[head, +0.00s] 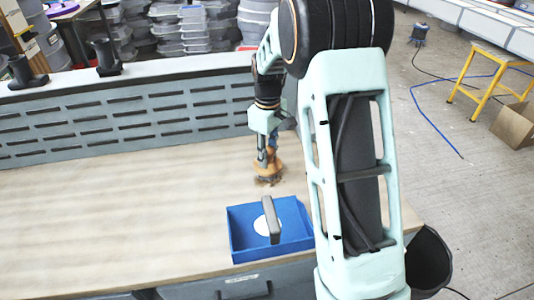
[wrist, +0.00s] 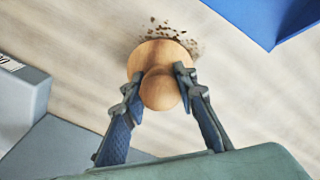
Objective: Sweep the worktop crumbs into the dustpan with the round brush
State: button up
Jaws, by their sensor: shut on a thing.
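My gripper (wrist: 161,88) is shut on the round brush (wrist: 160,55), a wooden knob-topped brush, with one finger on each side of the knob. In the head view the brush (head: 268,166) is upright at the worktop, just behind the dustpan. The blue dustpan (head: 239,246) lies on the worktop near its front edge, with a dark grey handle and a white round patch. Its corner also shows at the upper right of the wrist view (wrist: 262,18). Dark crumbs (wrist: 185,36) lie on the worktop around the far side of the brush. Its bristles are mostly hidden from above.
The wooden worktop (head: 110,220) is clear to the left. A grey slotted panel (head: 120,117) stands along its back edge. A black bin (head: 428,262) stands on the floor at the right. A yellow stool (head: 487,75) is farther off.

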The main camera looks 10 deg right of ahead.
jog(key=shift+s+b, duration=0.65)
jog(key=shift+s, duration=1.7)
notch_tip(320, 180, up, 7)
jog(key=p, duration=0.5)
